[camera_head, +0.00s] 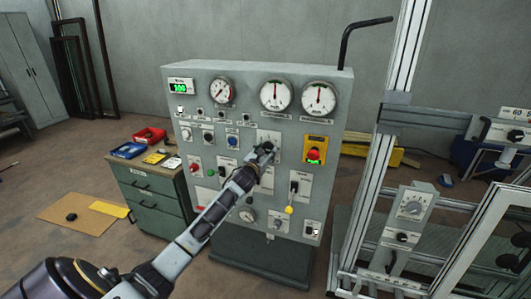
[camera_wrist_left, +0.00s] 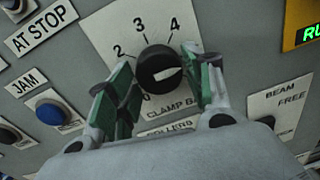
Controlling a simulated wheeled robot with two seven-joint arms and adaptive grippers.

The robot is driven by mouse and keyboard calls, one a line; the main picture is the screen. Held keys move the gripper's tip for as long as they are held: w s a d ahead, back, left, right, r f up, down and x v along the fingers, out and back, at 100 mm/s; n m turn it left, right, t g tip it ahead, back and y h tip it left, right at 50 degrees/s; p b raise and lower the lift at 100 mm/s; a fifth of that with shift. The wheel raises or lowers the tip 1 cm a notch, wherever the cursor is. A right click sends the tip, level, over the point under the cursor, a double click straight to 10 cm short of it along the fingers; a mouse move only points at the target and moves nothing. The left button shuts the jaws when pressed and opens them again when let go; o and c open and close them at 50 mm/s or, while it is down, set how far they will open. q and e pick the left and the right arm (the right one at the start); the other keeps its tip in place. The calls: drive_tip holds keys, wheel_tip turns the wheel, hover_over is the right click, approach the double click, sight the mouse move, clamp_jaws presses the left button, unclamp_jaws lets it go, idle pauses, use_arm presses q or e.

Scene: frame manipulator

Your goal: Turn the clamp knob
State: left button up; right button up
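The clamp knob (camera_wrist_left: 158,68) is a round black dial on a white plate marked with numbers, among them 2, 3 and 4, in the left wrist view. The white mark on its face points to the right. The plate's lettering below it, starting "CLAMP", is partly covered. My left gripper (camera_head: 262,156) is at the grey control panel (camera_head: 330,95) in the head view. Its green-padded fingers are open on either side of the knob. The right finger is very close to the knob; contact is unclear. A gap shows at the left finger. My right gripper is out of view.
A blue button (camera_wrist_left: 58,112) labelled JAM lies left of the gripper. A green drawer cabinet (camera_head: 150,200) stands left of the panel, and an aluminium frame (camera_head: 375,170) stands right.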

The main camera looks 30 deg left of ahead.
use_arm(q)
drive_tip(key=c, duration=0.5)
drive_tip(key=shift+c, duration=0.2)
